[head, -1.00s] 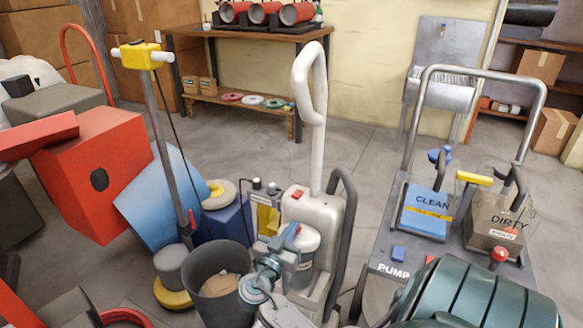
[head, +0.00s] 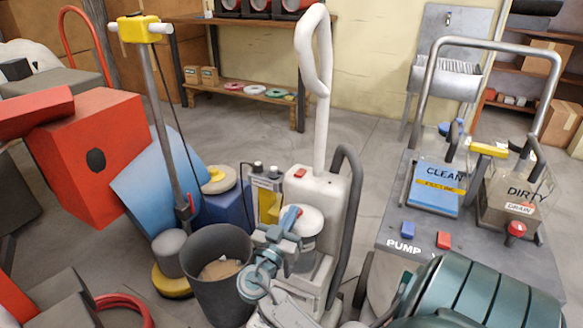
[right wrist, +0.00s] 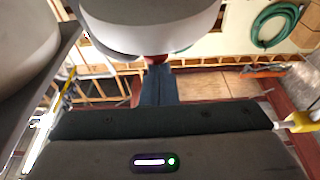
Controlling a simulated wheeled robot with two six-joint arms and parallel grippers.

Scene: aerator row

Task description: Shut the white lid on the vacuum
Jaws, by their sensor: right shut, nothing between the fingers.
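The white upright vacuum (head: 322,190) stands at the middle of the head view, with a tall looped handle. Its round white lid (head: 303,221) shows at the front, over a clear canister. My right gripper (head: 290,217) is at the left edge of the lid, its blue fingers shut and empty. A small red part shows by the fingertips. In the right wrist view the gripper (right wrist: 157,75) is shut just below a large white rounded part, close to its rim; I cannot tell if they touch. My left gripper is not in view.
A dark bin (head: 216,275) stands just left of my right arm. A yellow-topped floor machine (head: 160,200) and a red box (head: 93,155) are farther left. A grey cart (head: 385,230) with clean and dirty tanks stands right. Open floor lies behind the vacuum.

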